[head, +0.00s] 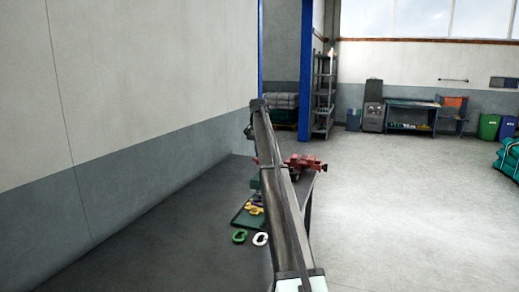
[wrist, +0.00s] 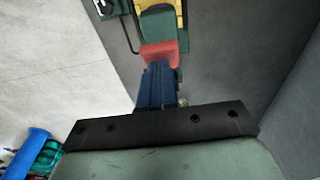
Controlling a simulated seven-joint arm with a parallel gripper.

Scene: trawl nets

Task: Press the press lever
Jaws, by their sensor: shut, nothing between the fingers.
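My gripper (wrist: 157,72) shows in the wrist view as a blue pair of fingers beyond a dark bolted bar. The fingers are shut and hold nothing. Just past the fingertips is a red block-like part (wrist: 159,53), with a green body (wrist: 163,28) behind it that has yellow at the top. I cannot tell whether the fingers touch the red part, or which part is the press lever. In the head view, a red device (head: 306,163) shows at the workbench, partly behind my arm. My gripper is hidden there.
A dark green tray (head: 241,217) with yellow and purple pieces lies on the dark bench (head: 190,225). A green ring (head: 239,237) and a white ring (head: 261,239) lie in front of it. A wall (head: 130,110) stands to the left; open floor (head: 420,200) is to the right.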

